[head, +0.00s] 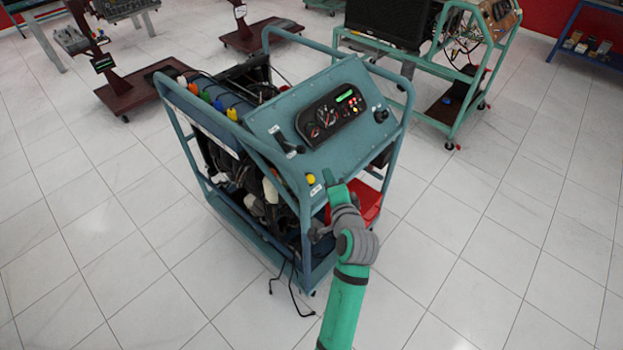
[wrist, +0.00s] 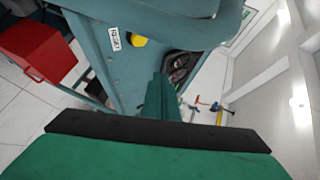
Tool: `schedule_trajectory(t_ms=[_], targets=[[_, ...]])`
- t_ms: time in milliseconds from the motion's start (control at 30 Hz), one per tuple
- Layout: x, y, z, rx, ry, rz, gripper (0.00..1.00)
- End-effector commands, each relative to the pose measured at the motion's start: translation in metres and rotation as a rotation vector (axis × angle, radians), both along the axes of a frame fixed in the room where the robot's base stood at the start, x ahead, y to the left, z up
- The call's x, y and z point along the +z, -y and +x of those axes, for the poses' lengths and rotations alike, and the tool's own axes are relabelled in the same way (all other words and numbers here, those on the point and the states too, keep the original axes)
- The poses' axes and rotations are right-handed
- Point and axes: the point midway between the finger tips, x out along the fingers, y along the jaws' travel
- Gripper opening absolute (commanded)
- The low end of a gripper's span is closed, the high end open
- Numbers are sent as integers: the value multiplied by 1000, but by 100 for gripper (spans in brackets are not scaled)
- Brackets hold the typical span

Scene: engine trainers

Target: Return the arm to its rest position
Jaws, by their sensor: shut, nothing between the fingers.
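My green and grey arm reaches up from the bottom of the head view to the front of a blue-green engine trainer. My gripper (head: 328,178) is at the trainer's sloping control panel (head: 275,125), near its lower edge, beside a yellow knob (head: 310,179). In the wrist view my gripper (wrist: 161,88) shows as a narrow dark green shape with its fingers together and nothing between them. The panel's yellow knob (wrist: 138,41) is just up and left of it there. I cannot tell whether the fingers touch the panel.
The trainer's tube frame (head: 393,150) surrounds the panel closely. A red box (head: 368,200) sits low behind my gripper; it also shows in the wrist view (wrist: 38,50). A cable (head: 290,297) hangs to the floor. Other stands are farther back. The tiled floor (head: 480,260) at right is clear.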

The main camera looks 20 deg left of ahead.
Motion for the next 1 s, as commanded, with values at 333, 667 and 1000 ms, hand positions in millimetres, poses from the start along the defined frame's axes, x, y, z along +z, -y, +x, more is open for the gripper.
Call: schedule_trajectory(t_ms=[333, 667, 1000], targets=[[-3, 2, -1, -4, 1, -3, 0], [-69, 42, -54, -93, 55, -146, 0], [-128, 103, -148, -200, 139, -404, 0]])
